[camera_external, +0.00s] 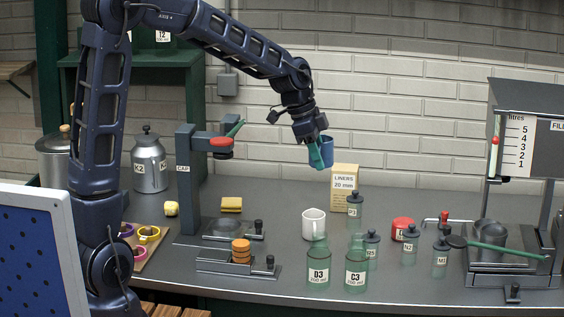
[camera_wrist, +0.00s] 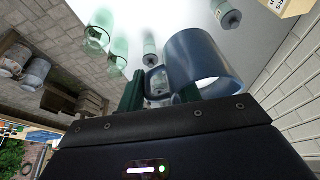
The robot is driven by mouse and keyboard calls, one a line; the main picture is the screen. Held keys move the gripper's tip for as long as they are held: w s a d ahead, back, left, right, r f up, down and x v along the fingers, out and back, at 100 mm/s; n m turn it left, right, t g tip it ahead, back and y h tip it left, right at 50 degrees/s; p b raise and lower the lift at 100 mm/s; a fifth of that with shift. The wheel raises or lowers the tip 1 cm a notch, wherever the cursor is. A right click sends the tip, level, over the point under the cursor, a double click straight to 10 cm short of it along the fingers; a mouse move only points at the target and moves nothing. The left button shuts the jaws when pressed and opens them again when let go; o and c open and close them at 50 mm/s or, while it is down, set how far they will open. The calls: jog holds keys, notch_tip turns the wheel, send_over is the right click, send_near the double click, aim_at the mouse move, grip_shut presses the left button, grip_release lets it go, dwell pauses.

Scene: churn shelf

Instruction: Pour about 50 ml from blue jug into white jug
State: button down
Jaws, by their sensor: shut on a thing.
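The blue jug (camera_external: 327,148) is held in the air above the bench, and it also shows large in the wrist view (camera_wrist: 196,55). My gripper (camera_external: 316,156) is shut on it, on its left side in the external view; its fingers (camera_wrist: 160,92) show beside the jug in the wrist view. The jug looks close to upright; its liquid level cannot be seen. The white jug (camera_external: 313,225) stands upright on the bench, below my gripper and apart from it. Its contents are hidden. I cannot pick out the white jug in the wrist view.
Green glass bottles D3 (camera_external: 318,265) and C3 (camera_external: 356,268) stand in front of the white jug. A LINERS box (camera_external: 344,184) and small labelled bottle (camera_external: 354,206) are right of it. The capping stand (camera_external: 187,180) is left.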

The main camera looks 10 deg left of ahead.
jog(key=shift+s+a+r, duration=0.55)
jog(key=shift+s, duration=2.3)
jog(key=shift+n, duration=0.4)
notch_tip(320, 180, down, 22)
jog(key=shift+w, duration=0.15)
jog(key=shift+w+a+f+g, duration=0.1)
jog(key=shift+w+f+g, duration=0.05)
jog(key=shift+w+g, duration=0.6)
jog(key=shift+w+r+n+g, duration=0.3)
jog(key=shift+w+r+g, duration=0.3)
jog(key=shift+g, duration=0.25)
jog(key=w+r+g, duration=0.2)
jog(key=r, duration=0.1)
jog(key=w+r+g+p, duration=0.1)
jog(key=r, duration=0.1)
jog(key=shift+w+a, duration=0.1)
jog(key=shift+a, duration=0.05)
jog(key=shift+w+r+n+g, duration=0.3)
jog(key=shift+r+g, duration=0.15)
jog(key=shift+g, duration=0.15)
